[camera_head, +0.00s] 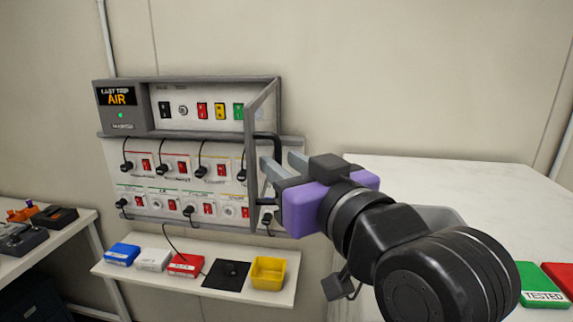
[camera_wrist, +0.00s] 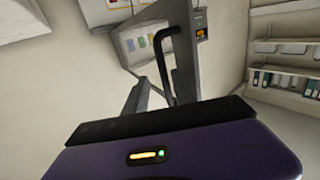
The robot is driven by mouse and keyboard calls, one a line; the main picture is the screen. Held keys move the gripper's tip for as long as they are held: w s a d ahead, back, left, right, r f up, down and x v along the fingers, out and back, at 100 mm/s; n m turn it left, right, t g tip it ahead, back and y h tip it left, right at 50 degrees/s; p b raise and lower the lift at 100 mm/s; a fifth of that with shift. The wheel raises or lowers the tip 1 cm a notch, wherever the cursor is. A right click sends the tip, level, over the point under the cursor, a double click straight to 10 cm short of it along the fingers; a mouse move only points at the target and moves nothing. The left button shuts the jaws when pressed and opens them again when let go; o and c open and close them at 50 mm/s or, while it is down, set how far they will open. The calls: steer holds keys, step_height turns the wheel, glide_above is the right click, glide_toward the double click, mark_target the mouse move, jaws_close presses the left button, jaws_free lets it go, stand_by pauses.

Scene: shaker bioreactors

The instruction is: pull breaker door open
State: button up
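The breaker door (camera_head: 262,108) is a grey-framed, see-through panel. It stands swung out from the right end of the breaker box (camera_head: 200,82). Its black bar handle (camera_head: 278,145) is on the side facing my gripper, and the handle also shows in the wrist view (camera_wrist: 162,62). My gripper (camera_head: 279,157), purple with grey fingers, is at the handle. Its fingers are apart, and the handle shows near the fingertips. Whether the fingers touch the handle is not clear.
Sockets with red switches and black plugs (camera_head: 165,165) line the wall below the box. A shelf (camera_head: 112,271) holds blue, white and red blocks, a black pad and a yellow bin (camera_head: 268,272). A white table (camera_head: 430,180) stands right, under my arm.

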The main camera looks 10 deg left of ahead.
steer(key=b+v, duration=0.1)
steer(key=v, duration=0.6)
steer(key=shift+s+d+b, duration=0.25)
steer(key=shift+s+b, duration=0.05)
steer(key=shift+b, duration=0.05)
